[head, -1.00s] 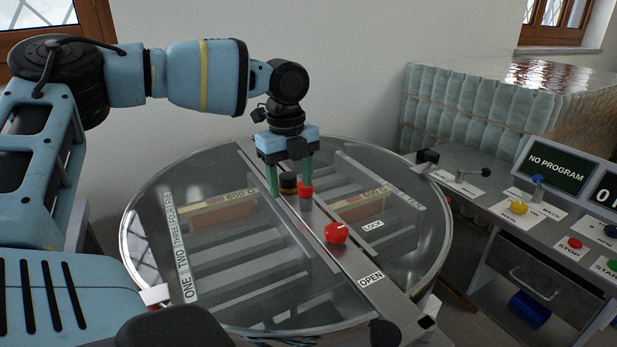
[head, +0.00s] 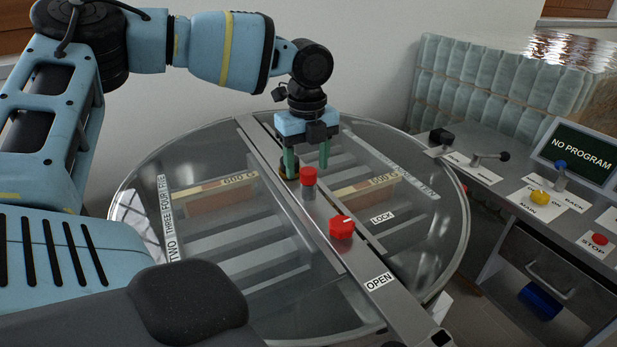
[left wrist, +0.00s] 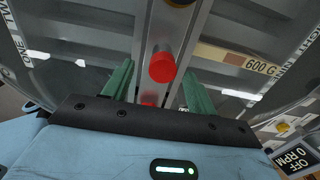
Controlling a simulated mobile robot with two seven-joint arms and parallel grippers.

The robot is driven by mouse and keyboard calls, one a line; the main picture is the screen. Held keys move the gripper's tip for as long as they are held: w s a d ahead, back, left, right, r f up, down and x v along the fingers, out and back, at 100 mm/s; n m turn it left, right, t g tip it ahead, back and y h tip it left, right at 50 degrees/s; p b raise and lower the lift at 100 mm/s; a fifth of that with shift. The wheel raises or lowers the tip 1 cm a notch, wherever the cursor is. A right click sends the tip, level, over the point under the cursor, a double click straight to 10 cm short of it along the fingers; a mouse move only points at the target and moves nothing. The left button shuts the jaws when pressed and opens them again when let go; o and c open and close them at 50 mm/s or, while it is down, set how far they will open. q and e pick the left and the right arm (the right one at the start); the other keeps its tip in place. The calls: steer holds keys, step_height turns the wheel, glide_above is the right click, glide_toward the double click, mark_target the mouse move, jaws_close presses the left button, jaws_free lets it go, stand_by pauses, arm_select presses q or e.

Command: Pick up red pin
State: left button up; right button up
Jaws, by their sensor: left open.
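The red pin (head: 308,177), a grey cylinder with a red cap, stands upright on the metal bar across the round tank lid. In the left wrist view the red pin (left wrist: 162,67) shows just beyond and between the fingertips. My left gripper (head: 307,171) is open, its green fingers pointing down, and looks to be just behind or above the pin. I cannot tell the exact gap. In the left wrist view my left gripper (left wrist: 158,74) has nothing between its fingers that I can see held. My right gripper is not in view.
A red knob (head: 342,229) sits on the bar nearer me, between the LOCK (head: 382,217) and OPEN (head: 379,282) labels. A black and yellow part stands behind the pin, partly hidden by the gripper. A control desk (head: 497,208) with levers and buttons is at the right.

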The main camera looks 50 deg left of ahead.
mark_target(309, 171)
arm_select(q)
steer(key=shift+w+f+p, duration=0.2)
steer(key=shift+f+p, duration=0.15)
steer(key=shift+f, duration=2.2)
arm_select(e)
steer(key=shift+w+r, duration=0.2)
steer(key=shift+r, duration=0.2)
arm_select(q)
steer(key=shift+c, duration=0.3)
steer(key=c, duration=1)
steer(key=shift+r, duration=0.1)
